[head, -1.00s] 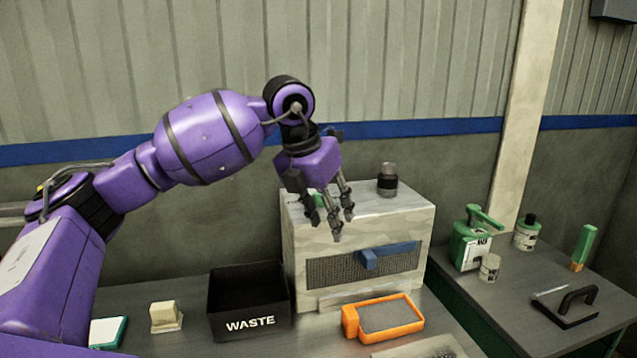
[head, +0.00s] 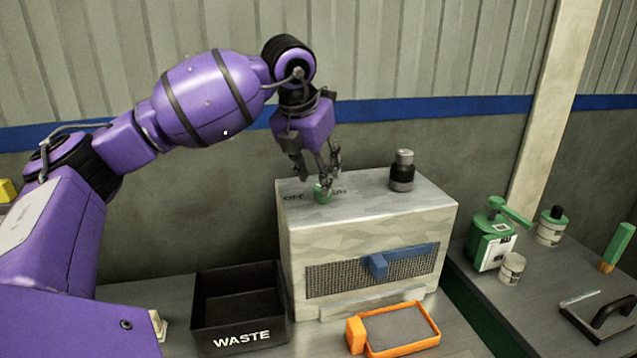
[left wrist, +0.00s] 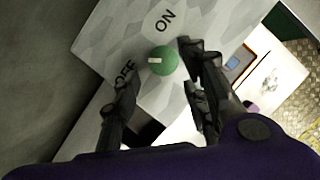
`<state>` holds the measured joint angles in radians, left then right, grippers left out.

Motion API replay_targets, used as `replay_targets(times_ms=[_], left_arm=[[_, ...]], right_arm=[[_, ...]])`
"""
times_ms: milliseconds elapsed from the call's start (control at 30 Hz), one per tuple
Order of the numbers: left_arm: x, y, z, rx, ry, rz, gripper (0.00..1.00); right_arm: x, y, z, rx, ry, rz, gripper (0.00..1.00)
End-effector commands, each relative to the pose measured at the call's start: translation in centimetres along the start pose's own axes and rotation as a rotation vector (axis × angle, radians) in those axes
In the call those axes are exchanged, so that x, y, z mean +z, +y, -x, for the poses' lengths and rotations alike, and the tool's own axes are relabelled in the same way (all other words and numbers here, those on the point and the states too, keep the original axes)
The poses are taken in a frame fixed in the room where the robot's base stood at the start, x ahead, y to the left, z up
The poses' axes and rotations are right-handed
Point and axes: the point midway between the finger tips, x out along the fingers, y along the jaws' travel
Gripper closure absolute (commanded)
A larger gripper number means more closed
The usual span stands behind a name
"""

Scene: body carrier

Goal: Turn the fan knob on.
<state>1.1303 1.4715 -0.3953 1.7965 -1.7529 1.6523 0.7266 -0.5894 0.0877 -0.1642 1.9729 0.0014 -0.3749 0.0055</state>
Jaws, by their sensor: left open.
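A round green knob (head: 322,194) sits on top of a grey box (head: 360,220). In the left wrist view the knob (left wrist: 164,62) has a white mark on its left side, pointing nearer the OFF label (left wrist: 125,75) than the ON label (left wrist: 165,20). My left gripper (head: 324,176) points down just above the knob. Its open fingers (left wrist: 160,75) spread to either side of the knob in the wrist view, without a visible grip on it. I cannot tell whether a finger touches it. My right gripper is not in view.
A dark canister (head: 402,172) stands on the box, right of my gripper. The front has a mesh grille and a blue handle (head: 378,266). A black WASTE bin (head: 240,337) and an orange-framed tray (head: 436,341) are near the box. Green bottles stand on the right-hand table.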

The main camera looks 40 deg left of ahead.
Motion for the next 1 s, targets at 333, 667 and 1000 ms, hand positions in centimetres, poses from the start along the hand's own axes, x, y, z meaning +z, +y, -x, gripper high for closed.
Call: replay_targets(times_ms=[333,667,1000], left_arm=[[0.0,0.0,-3.6,-0.001,0.0,-0.001,0.6],[0.0,0.0,-3.8,0.0,-0.001,-0.001,0.69],[0.0,0.1,-3.8,0.002,-0.001,-0.001,0.98]], right_arm=[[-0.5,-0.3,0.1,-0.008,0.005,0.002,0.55],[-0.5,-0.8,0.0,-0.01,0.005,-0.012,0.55],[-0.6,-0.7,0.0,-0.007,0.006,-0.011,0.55]])
